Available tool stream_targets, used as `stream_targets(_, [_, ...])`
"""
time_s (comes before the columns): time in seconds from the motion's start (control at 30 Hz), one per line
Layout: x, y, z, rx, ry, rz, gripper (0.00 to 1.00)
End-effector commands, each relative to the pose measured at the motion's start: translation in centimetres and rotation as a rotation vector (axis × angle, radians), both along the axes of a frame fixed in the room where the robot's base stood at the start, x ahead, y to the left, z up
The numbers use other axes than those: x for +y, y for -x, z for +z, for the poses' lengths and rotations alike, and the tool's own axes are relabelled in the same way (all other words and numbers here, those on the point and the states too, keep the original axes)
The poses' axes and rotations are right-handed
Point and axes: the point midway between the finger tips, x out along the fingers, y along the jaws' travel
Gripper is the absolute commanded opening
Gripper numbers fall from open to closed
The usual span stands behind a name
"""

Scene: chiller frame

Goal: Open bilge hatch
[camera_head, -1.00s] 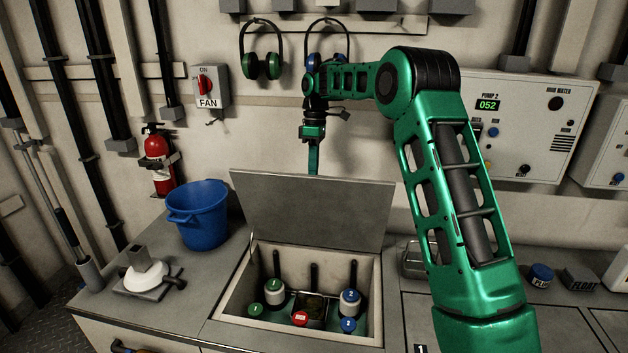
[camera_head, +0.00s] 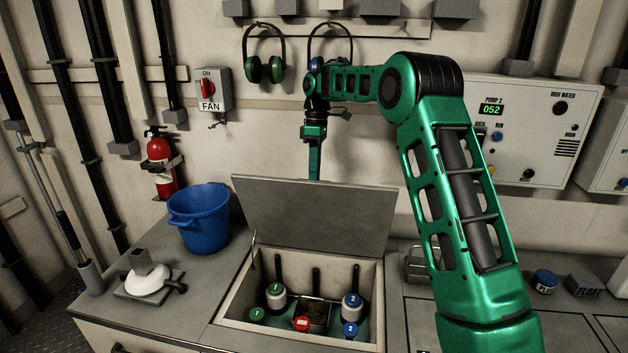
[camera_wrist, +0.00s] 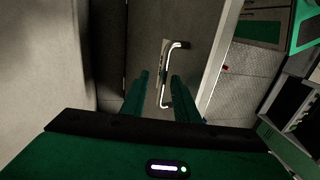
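The grey bilge hatch lid (camera_head: 315,218) stands raised and tilted back behind the square opening in the counter. My gripper (camera_head: 315,178) points down at the lid's top edge, on its far side, and its fingertips are hidden behind the lid. In the wrist view my gripper (camera_wrist: 160,82) has its two green fingers apart. A bent silver handle (camera_wrist: 166,72) shows in the gap between them. I cannot tell whether the fingers touch it. The open bilge well (camera_head: 238,296) holds green, red and blue-capped parts.
A fan switch (camera_head: 211,90), ear defenders (camera_head: 264,55) and a pump panel (camera_head: 535,128) are on the wall.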

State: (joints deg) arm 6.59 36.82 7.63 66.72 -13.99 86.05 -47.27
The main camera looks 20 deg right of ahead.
Motion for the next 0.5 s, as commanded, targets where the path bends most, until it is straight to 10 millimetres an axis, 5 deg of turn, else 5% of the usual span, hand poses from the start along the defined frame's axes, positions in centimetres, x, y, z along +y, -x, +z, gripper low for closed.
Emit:
stream_targets(0.13, [0.0,-0.1,2.8,-0.003,-0.001,0.001,0.28])
stream_targets(0.5, [6.3,3.4,6.8,-0.001,0.0,0.003,0.28])
